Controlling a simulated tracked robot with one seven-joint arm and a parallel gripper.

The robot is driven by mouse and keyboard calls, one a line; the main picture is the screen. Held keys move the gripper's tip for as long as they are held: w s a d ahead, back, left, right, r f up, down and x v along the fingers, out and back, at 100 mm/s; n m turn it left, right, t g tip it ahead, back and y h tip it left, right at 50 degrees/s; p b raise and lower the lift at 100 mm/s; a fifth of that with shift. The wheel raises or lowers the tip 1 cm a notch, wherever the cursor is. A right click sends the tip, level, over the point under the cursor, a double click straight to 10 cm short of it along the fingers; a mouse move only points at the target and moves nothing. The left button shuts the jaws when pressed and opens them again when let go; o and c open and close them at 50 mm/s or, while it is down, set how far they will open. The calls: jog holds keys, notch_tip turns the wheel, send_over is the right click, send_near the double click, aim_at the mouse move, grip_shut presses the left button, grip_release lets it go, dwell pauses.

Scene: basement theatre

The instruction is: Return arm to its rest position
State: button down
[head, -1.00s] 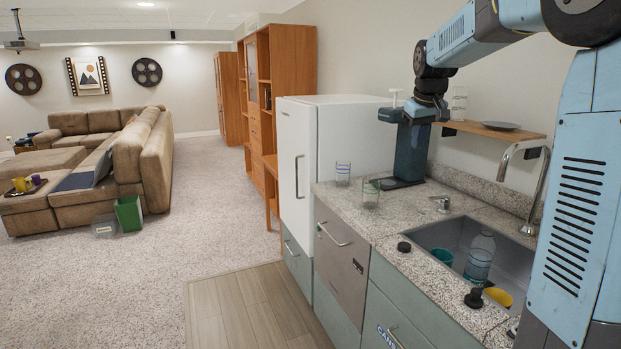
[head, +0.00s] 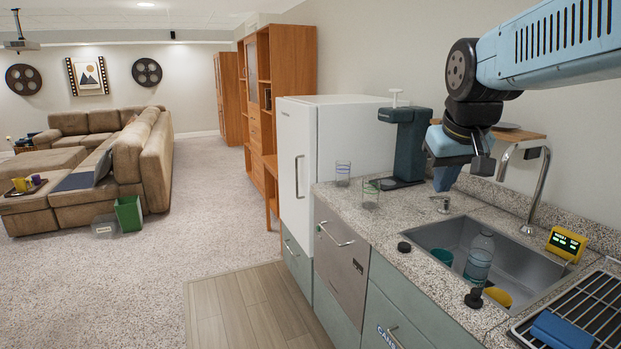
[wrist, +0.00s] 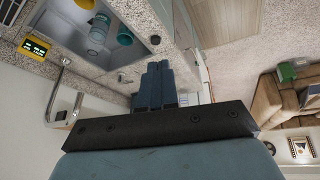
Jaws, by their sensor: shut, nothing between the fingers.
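My gripper (head: 446,178) is above the back of the counter (head: 395,226) in the head view, between the dark teal dispenser and the sink. It points down and is apart from the counter. In the wrist view my gripper's fingers (wrist: 160,65) are together, with nothing between them. My blue arm reaches in from the upper right of the head view.
The sink (head: 505,248) holds a clear bottle (head: 480,258), a teal cup (head: 442,257) and a yellow item (head: 498,296). A tall faucet (head: 543,190), a wall shelf (head: 520,135), the dispenser (head: 409,145) and two glasses (head: 371,195) stand close by.

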jog(key=s+f+m, duration=0.1)
jog(key=s+f, duration=0.5)
jog(key=s, duration=0.4)
jog(key=shift+s+a+y, duration=0.2)
jog(key=shift+s+y, duration=0.1)
jog(key=shift+s, duration=0.1)
jog(key=c, duration=1.9)
grip_release()
